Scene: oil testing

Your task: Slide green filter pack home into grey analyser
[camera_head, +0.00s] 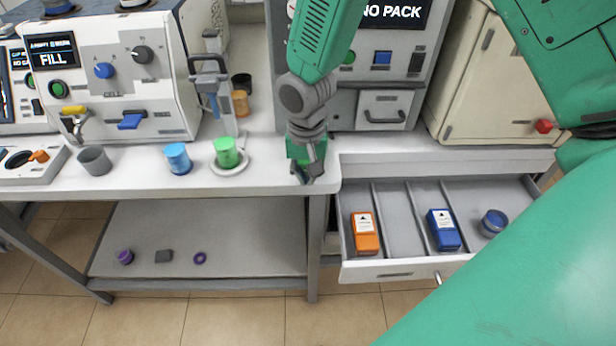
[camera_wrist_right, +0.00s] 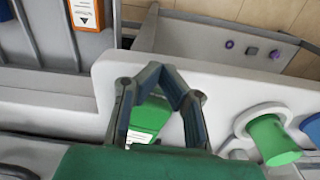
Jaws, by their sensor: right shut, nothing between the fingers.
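The grey analyser (camera_head: 348,72) stands at the back centre, its screen reading "NO PACK". The green filter pack (camera_wrist_right: 150,117), with a white label, shows in the right wrist view behind my right gripper's fingers. In the head view a patch of its green (camera_head: 293,150) shows on the bench by the analyser's front, mostly hidden by my right gripper (camera_head: 306,174). That gripper points down, its fingertips together with nothing held. In the wrist view its fingers (camera_wrist_right: 166,72) meet in front of the pack; I cannot tell whether they touch it. My left gripper is not in view.
An open drawer (camera_head: 378,271) right of the bench holds an orange pack (camera_head: 364,240), a blue pack (camera_head: 443,236) and a round blue container (camera_head: 493,222). A green cup (camera_head: 226,152) and a blue cup (camera_head: 177,158) stand left of my gripper. A cream cabinet (camera_head: 497,85) stands right.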

